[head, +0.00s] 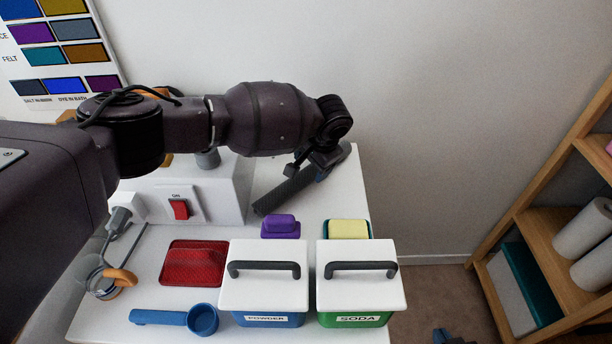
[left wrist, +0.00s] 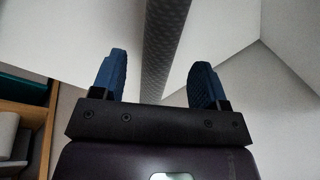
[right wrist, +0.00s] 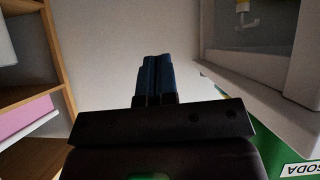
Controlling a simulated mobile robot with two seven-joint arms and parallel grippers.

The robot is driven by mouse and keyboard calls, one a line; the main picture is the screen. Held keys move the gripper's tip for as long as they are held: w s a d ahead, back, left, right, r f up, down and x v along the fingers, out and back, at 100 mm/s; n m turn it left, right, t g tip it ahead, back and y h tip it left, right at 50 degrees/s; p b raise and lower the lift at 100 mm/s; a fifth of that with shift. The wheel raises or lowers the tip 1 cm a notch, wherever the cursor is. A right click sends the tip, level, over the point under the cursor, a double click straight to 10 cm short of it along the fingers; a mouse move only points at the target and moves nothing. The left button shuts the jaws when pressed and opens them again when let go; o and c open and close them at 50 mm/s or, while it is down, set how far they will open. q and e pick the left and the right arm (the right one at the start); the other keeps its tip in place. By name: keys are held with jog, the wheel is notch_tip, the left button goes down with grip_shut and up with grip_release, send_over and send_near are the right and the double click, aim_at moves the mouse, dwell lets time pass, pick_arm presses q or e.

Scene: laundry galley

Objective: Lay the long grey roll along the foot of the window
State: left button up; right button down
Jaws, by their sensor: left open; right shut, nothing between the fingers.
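The long grey roll (head: 285,192) lies slantwise at the back of the white worktop, beside the white switch box. Its upper end is partly hidden by my left gripper (head: 322,168). In the left wrist view the roll (left wrist: 166,45) runs lengthwise through the gap between the two blue fingers of my left gripper (left wrist: 158,82); the fingers are open, with space on both sides of it. My right gripper (right wrist: 158,75) is shut and empty; only a bit shows at the head view's bottom edge (head: 447,337). No window is clear in the head view. The right wrist view shows a white-framed pane (right wrist: 258,45); I cannot tell if it is the window.
Two lidded tubs, POWDER (head: 264,304) and SODA (head: 357,304), stand at the worktop's front. A red tray (head: 193,262), blue scoop (head: 180,318), purple block (head: 280,227) and switch box (head: 215,195) are nearby. A wooden shelf (head: 545,225) stands at right.

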aim_at(308, 171)
pick_arm(q)
jog(key=b+x, duration=0.1)
jog(key=x, duration=0.3)
jog(key=shift+w+a+f, duration=0.2)
jog(key=shift+f, duration=0.05)
jog(key=shift+c, duration=0.5)
jog(key=shift+r, duration=0.1)
jog(key=c, duration=0.8)
